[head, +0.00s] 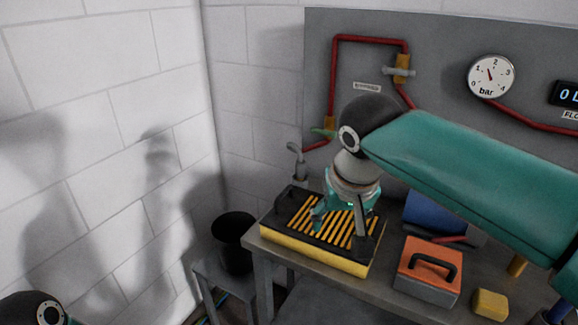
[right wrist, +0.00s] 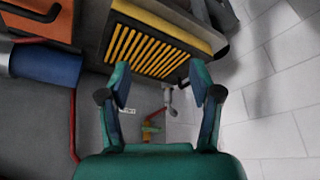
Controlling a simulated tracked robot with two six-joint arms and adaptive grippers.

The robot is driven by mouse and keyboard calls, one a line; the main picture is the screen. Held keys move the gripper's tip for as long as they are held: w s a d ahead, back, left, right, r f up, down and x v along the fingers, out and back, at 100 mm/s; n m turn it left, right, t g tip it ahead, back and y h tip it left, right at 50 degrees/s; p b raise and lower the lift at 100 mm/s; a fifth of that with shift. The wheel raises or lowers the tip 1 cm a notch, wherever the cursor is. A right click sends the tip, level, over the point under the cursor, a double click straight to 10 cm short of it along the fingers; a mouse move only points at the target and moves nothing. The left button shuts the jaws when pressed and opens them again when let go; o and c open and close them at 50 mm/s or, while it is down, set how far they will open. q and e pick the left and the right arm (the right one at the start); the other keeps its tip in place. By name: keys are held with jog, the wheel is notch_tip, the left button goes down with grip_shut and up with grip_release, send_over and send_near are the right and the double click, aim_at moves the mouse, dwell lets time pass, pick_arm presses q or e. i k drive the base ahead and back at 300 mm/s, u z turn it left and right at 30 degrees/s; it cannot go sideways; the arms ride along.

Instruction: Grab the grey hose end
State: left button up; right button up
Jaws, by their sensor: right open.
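A small grey bent pipe piece (head: 298,162), which looks like the grey hose end, stands upright behind the yellow-edged tray at its back left corner. It also shows in the right wrist view (right wrist: 168,95), between and beyond the fingers. Whether a hose joins it is unclear. My right gripper (head: 340,226) is open and points down over the slatted tray, to the right of the grey piece and apart from it. In the right wrist view the spread fingers (right wrist: 159,72) have nothing between them. My left gripper is out of view.
The black tray with yellow slats (head: 277,240) sits at the bench's left end. An orange toolbox (head: 428,262), a blue object (head: 424,212) and a yellow block (head: 490,304) lie to the right. A black bucket (head: 234,240) stands left. Red pipes (head: 333,75) run along the back panel.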

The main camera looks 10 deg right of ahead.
aim_at(299, 167)
jog(key=i, duration=1.15)
jog(key=z, duration=0.1)
